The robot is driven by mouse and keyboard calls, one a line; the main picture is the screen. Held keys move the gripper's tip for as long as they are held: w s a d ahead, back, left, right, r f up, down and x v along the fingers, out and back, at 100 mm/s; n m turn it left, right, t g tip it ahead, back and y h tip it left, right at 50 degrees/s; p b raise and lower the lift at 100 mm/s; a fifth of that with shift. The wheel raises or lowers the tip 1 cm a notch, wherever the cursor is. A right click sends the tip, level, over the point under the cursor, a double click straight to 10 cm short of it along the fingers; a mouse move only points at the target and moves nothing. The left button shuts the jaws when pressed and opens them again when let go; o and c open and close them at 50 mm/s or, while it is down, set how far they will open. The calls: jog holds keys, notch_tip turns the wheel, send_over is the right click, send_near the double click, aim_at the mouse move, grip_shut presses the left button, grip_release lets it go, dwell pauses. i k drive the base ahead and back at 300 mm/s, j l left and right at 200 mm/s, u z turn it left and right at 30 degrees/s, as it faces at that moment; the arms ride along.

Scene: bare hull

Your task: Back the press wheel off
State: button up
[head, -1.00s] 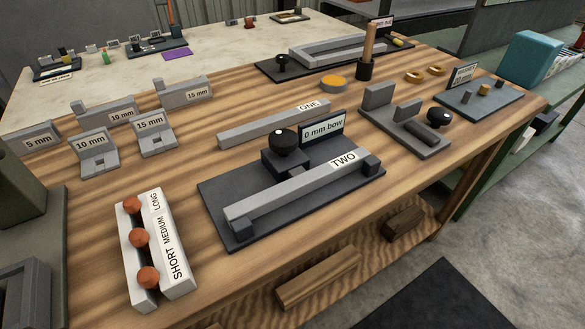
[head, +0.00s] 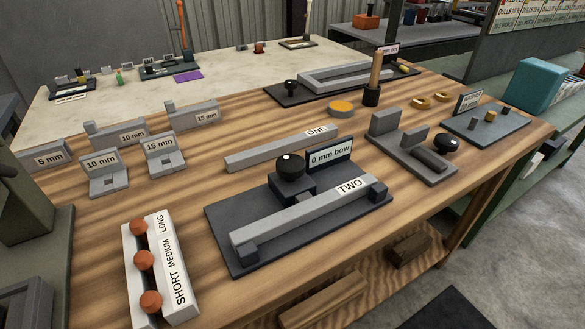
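A black round knob (head: 290,167), which looks like the press wheel, stands on a dark block behind the middle of a grey bar marked TWO (head: 310,210). The bar lies across a dark base plate (head: 222,222), with a small dark block near each end. A sign reading 0 mm bow (head: 330,155) stands behind the bar, right of the knob. I cannot tell whether the knob's block touches the bar. My gripper is not in view.
A bar marked ONE (head: 270,149) lies behind the press. A clamp-like fixture with another black knob (head: 446,145) stands to the right. A rack with orange knobs (head: 182,265) is front left, and millimetre-marked blocks (head: 105,172) stand left. Bare wood separates them.

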aim_at(290, 167)
jog(key=i+l+u, duration=0.3)
jog(key=i+l, duration=0.15)
jog(key=i+l+u, duration=0.25)
jog(key=i+l, duration=0.2)
